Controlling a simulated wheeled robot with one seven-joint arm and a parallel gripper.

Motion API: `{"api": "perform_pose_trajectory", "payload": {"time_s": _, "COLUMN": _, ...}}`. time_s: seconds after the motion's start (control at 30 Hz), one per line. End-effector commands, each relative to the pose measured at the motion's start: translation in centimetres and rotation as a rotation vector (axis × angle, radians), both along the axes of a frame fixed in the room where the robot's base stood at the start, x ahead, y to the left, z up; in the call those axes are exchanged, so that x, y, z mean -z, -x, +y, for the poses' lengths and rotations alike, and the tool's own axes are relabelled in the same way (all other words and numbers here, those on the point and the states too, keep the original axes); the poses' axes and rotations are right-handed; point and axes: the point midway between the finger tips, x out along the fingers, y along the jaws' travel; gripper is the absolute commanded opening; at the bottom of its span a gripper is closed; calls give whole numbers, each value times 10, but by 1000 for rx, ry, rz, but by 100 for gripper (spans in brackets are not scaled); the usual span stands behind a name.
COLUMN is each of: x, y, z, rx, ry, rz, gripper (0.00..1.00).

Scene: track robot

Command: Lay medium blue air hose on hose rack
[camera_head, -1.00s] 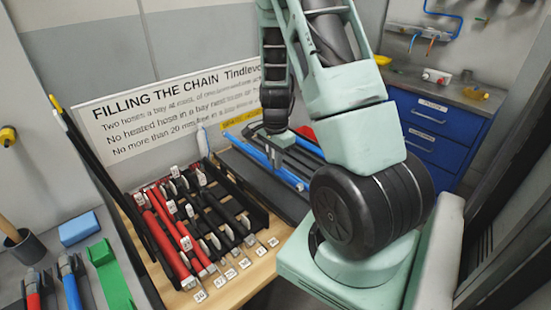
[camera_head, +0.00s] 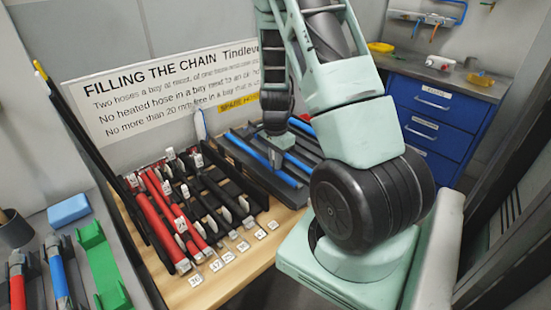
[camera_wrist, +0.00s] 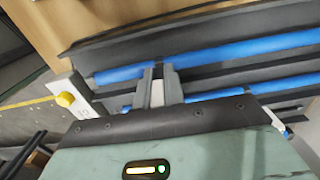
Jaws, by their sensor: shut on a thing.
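The hose rack (camera_head: 222,150) is a dark grooved tray behind the middle of the bench, with blue hoses lying along its grooves. My gripper (camera_head: 280,158) reaches down over it. In the wrist view my gripper (camera_wrist: 158,72) has its fingers close together across one blue hose (camera_wrist: 250,47), which shows on both sides of them. That hose (camera_head: 246,148) lies low in or just above a groove; I cannot tell whether it touches the bottom. A second blue hose (camera_wrist: 235,92) runs parallel, nearer the palm. The fingers hide the gripped part.
A black slotted rack (camera_head: 258,203) with red and black hoses and numbered tags stands to the left. A sign (camera_head: 165,95) stands behind. A green holder (camera_head: 103,262) and blue block (camera_head: 69,210) are at far left. Blue drawers (camera_head: 440,118) stand at right.

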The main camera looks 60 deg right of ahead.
Motion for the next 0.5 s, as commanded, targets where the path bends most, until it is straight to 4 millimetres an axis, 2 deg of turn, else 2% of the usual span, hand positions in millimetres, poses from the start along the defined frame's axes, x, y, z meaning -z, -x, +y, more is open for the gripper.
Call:
{"api": "perform_pose_trajectory", "payload": {"time_s": 0.1, "x": 7, "y": 0, "z": 0, "rx": 0, "ry": 0, "rz": -1, "gripper": 0}}
{"api": "perform_pose_trajectory", "payload": {"time_s": 0.43, "x": 8, "y": 0, "z": 0, "rx": -1, "ry": 0, "rz": -1, "gripper": 0}}
{"api": "perform_pose_trajectory", "payload": {"time_s": 0.5, "x": 8, "y": 0, "z": 0, "rx": -1, "ry": 0, "rz": -1, "gripper": 25}}
